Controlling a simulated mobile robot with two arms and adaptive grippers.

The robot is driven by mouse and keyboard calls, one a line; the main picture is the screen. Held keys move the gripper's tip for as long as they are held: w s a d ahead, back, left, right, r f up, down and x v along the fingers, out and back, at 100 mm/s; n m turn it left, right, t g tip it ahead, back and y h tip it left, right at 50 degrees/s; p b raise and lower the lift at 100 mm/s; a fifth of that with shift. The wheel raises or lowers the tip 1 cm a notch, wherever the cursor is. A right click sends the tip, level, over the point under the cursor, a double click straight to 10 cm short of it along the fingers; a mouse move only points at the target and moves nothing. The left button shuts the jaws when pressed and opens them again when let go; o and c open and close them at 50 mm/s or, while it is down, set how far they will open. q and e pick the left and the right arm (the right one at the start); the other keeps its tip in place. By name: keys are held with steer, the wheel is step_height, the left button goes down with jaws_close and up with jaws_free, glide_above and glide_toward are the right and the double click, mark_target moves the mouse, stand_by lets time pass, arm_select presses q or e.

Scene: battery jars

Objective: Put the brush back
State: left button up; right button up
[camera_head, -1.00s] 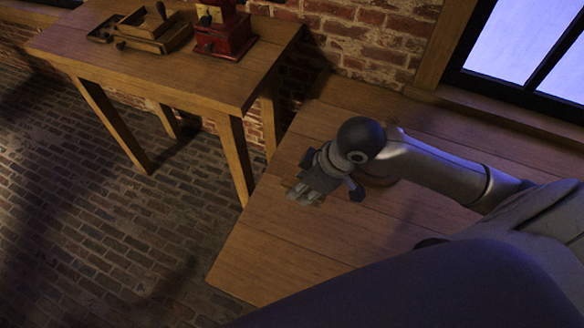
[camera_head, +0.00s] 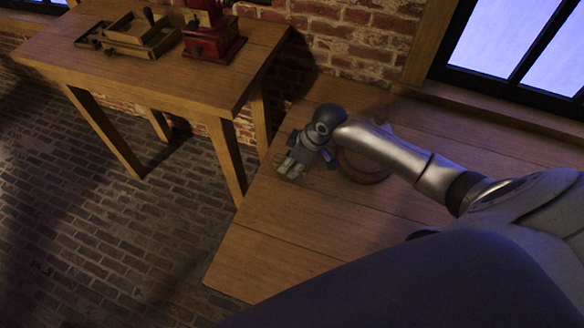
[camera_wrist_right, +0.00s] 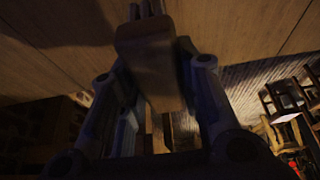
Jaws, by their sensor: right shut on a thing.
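My right gripper (camera_head: 292,170) is over the left part of the near wooden table (camera_head: 290,245), with its fingers pointing down. In the right wrist view a brown wooden block (camera_wrist_right: 150,62), which looks like the brush's handle, sits between its fingers, and the gripper is shut on it. Its bristles cannot be made out there. In the head view the held brush is hidden by the gripper. My left gripper is not in view.
A round wooden dish or ring (camera_head: 364,172) stands on the near table, partly behind my right arm. A red grinder (camera_head: 213,38) and a wooden tray-like piece (camera_head: 140,38) stand on the other table (camera_head: 165,80). The near table's front left is clear.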

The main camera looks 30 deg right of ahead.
steer(key=shift+w+f+p, duration=0.1)
steer(key=shift+f+p, duration=0.25)
steer(key=shift+f, duration=1.35)
steer(key=shift+f, duration=0.2)
steer(key=o, duration=0.9)
steer(key=shift+r, duration=0.1)
steer(key=v, duration=1.2)
steer(key=shift+r, duration=0.1)
